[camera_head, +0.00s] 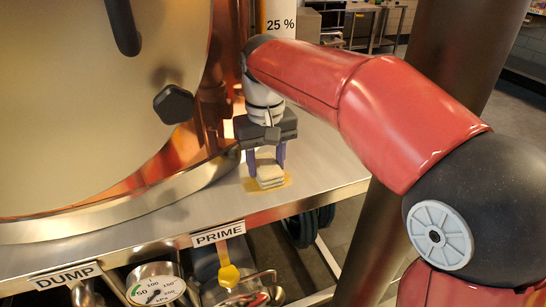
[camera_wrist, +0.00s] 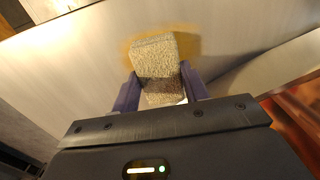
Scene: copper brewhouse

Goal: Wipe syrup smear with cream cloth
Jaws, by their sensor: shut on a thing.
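The cream cloth (camera_head: 268,170) is a small folded pad. My gripper (camera_head: 265,162) points down and is shut on it, one purple finger on each side. The cloth also fills the gap between the fingers in the wrist view (camera_wrist: 157,62). The syrup smear (camera_head: 284,183) is an amber patch on the steel ledge. The cloth is over the smear, and amber shows around its edges; in the wrist view the smear (camera_wrist: 187,44) spreads past the cloth's far end and sides. The part of the smear under the cloth is hidden. I cannot tell whether the cloth touches the steel.
The steel ledge (camera_head: 215,200) is bare beside the smear. A large copper vessel (camera_head: 185,150) with a black knob (camera_head: 174,104) stands close on the left. A PRIME label (camera_head: 218,235), a DUMP label (camera_head: 68,276) and a gauge (camera_head: 156,287) sit along the front edge. A dark column (camera_head: 440,70) rises behind my arm.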

